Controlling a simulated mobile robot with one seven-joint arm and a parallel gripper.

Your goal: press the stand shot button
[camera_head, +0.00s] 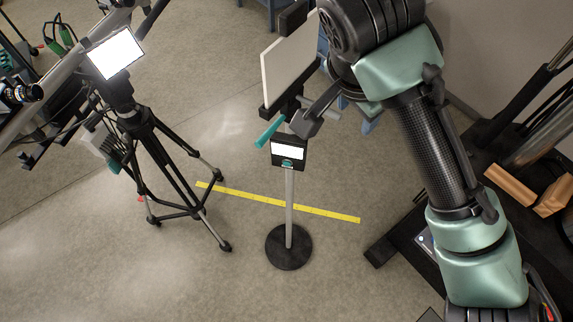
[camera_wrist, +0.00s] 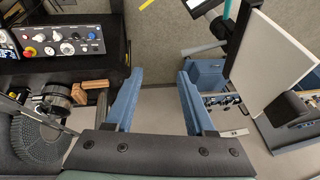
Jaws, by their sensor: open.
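The shot stand in the head view is a slim pole on a round black base (camera_head: 289,248). It carries a small black box (camera_head: 289,163) with a lit white screen and a small teal button (camera_head: 287,162) under the screen. A white panel (camera_head: 290,62) and a teal handle (camera_head: 268,132) sit above the box. The button cannot be made out there.
A tripod (camera_head: 165,165) with a lit screen (camera_head: 115,52) stands left of the stand. A yellow floor strip (camera_head: 335,214) passes behind the pole. A control panel (camera_wrist: 62,40) with a red knob is at left in the wrist view. Open floor lies between tripod and stand.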

